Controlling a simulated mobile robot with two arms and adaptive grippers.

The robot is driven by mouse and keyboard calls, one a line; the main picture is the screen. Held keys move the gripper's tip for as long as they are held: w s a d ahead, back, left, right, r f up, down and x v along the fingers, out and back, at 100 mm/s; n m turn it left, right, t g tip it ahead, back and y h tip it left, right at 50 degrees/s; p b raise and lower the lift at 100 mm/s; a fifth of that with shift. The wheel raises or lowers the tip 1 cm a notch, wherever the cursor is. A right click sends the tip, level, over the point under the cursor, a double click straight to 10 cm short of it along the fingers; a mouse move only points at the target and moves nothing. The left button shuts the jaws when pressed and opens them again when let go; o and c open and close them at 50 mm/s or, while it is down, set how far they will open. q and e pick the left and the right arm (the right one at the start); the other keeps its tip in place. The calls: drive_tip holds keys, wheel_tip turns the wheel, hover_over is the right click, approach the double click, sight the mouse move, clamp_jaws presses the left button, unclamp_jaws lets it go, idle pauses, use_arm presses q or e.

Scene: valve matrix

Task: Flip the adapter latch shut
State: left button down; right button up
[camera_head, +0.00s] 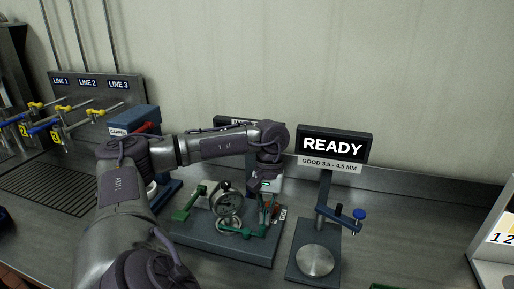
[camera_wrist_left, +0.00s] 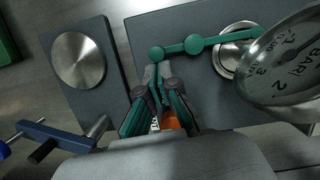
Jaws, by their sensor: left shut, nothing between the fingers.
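A grey fixture base (camera_head: 200,236) holds a round pressure gauge (camera_head: 228,200) on a metal fitting. A green latch lever (camera_head: 242,232) lies along its front right; another green lever (camera_head: 187,205) angles up at the left. In the left wrist view the green latch lever (camera_wrist_left: 222,41) runs from the fitting beside the gauge (camera_wrist_left: 285,62) to a rounded end. My left gripper (camera_wrist_left: 159,72) is shut and empty, its tips right beside that end; contact cannot be told. In the head view my left gripper (camera_head: 268,200) points down over the fixture's right side. My right gripper is not in view.
A READY display (camera_head: 332,147) stands right of the fixture, with a round steel plate (camera_head: 315,261) and a blue-knobbed arm (camera_head: 347,217). A blue capper (camera_head: 143,125) stands behind left, and yellow and blue valves (camera_head: 50,120) at far left. An orange part (camera_wrist_left: 170,122) shows behind my fingers.

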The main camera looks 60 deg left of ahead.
use_arm(q)
drive_tip(key=shift+r, duration=0.1)
drive_tip(key=v, duration=0.7)
drive_tip(key=shift+r, duration=0.15)
idle(0.3)
